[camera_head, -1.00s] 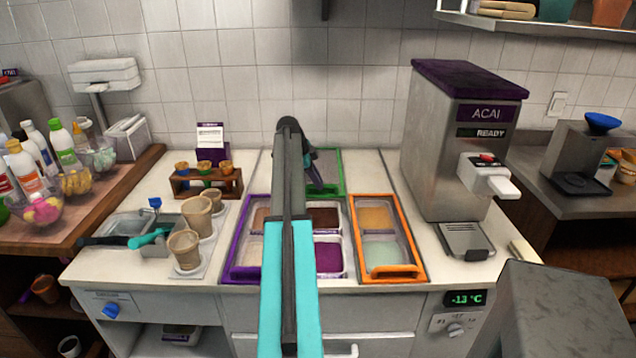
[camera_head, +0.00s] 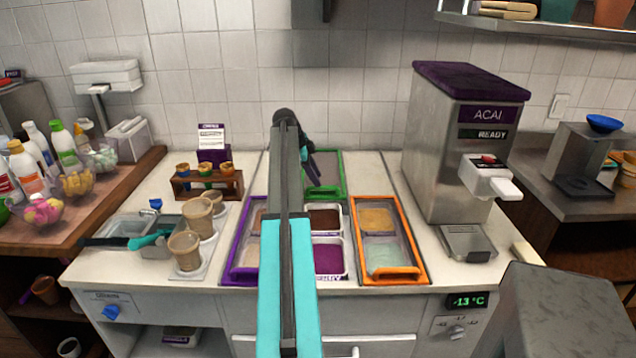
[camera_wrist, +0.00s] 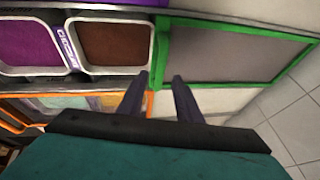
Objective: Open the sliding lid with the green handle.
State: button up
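The green-framed lid (camera_head: 338,168) lies at the back of the counter, behind the topping wells, with a grey panel inside its frame. In the wrist view, the green lid (camera_wrist: 238,52) fills the upper right. Its thick green edge, the handle side (camera_wrist: 161,52), borders the topping wells. My gripper (camera_head: 312,180) is over the lid area in the head view, partly hidden by my arm. In the wrist view, my gripper (camera_wrist: 160,77) has its two fingers apart and empty, with the tips near the end of the green handle edge. Contact cannot be told.
The purple-framed lid (camera_head: 240,274) and orange-framed lid (camera_head: 391,276) sit at the front over topping wells. The acai machine (camera_head: 452,150) stands to the right. Cups (camera_head: 186,250) and a cone rack (camera_head: 208,185) stand to the left. The tiled wall is behind.

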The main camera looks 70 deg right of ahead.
jog(key=b+v, duration=0.1)
jog(key=v, duration=0.9)
jog(key=shift+w+a, duration=0.1)
dwell(0.3)
